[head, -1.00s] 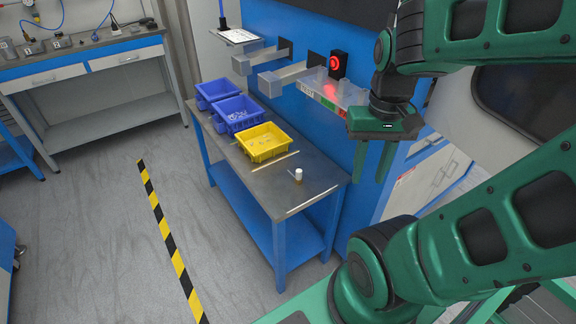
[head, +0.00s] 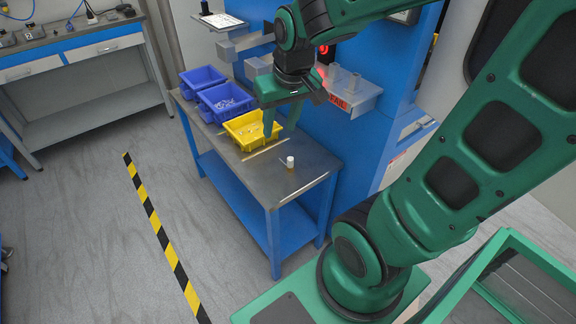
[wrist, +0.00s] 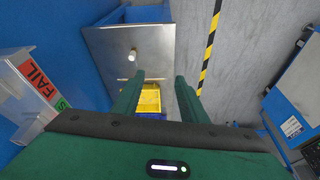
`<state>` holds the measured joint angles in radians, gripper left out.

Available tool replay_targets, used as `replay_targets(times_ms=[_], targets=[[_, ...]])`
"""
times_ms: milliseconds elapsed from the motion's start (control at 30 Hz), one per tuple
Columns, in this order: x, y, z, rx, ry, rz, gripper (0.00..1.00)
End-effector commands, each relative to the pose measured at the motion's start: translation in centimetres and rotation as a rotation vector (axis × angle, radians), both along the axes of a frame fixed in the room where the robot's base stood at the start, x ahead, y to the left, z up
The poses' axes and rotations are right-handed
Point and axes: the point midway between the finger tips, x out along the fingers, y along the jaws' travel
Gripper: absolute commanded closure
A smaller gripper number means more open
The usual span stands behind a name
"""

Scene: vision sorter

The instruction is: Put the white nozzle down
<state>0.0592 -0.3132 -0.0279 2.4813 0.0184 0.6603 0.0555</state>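The white nozzle (head: 290,161) is a small, pale, upright cylinder standing on the grey top of the blue table (head: 262,181), near its front right part. It also shows in the wrist view (wrist: 132,55), on the bare metal top. My gripper (head: 280,127) is open and empty, above and behind the nozzle, in front of the yellow bin in the head view. In the wrist view the two fingers (wrist: 160,76) are spread, with the yellow bin (wrist: 150,99) seen between them. Nothing touches the nozzle.
The yellow bin (head: 253,146) and two blue bins (head: 222,116) stand in a row on the table; some hold small parts. A shelf with a FAIL label (head: 338,100) is at the right. A striped floor line (head: 155,225) runs left of the table.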

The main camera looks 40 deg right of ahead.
Motion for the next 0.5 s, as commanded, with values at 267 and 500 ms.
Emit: replay_targets(times_ms=[267,500], targets=[[6.0,-1.5,-4.4,0.048,0.066,-0.141,0.61],[9.3,-6.0,-10.6,0.087,0.174,-0.361,0.61]])
